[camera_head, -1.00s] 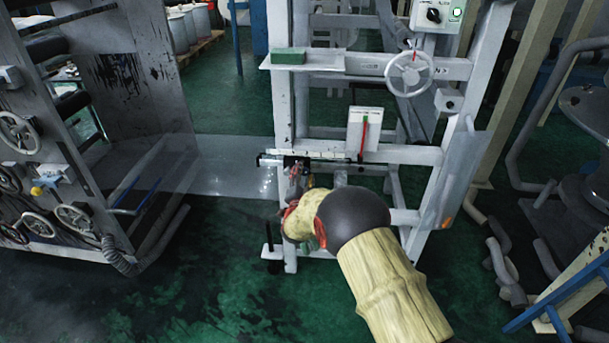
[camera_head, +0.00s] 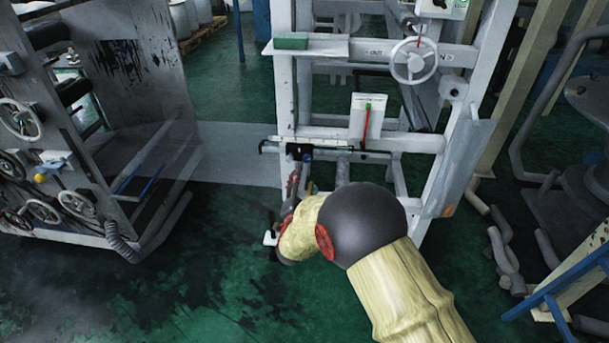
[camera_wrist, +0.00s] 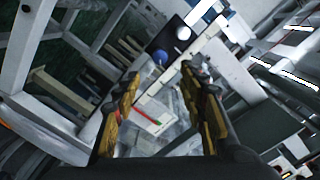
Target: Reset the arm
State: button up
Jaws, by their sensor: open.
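My gripper (camera_wrist: 162,88) is open in the wrist view, its two yellow-and-dark fingers apart with no object held between them. Beyond the fingers are a blue knob (camera_wrist: 160,57) and a pale bar. In the head view my arm comes from the lower right and bends in front of the white machine frame (camera_head: 415,143). The blue knob (camera_head: 308,157) and a dark slider block sit on the frame's horizontal rail, just above my gripper's end. The fingers are small and partly hidden there; contact with the frame cannot be told.
A white plate with a red strip (camera_head: 367,122) stands on the rail. A handwheel (camera_head: 414,61) and a green block (camera_head: 291,41) are higher up. A machine side with several wheels (camera_head: 20,119) stands left. Pipes (camera_head: 497,250) lie right. Green floor (camera_head: 215,270) is open at lower left.

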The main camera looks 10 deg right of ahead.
jog(key=shift+s+a, duration=0.1)
jog(key=shift+s, duration=0.15)
dwell(0.3)
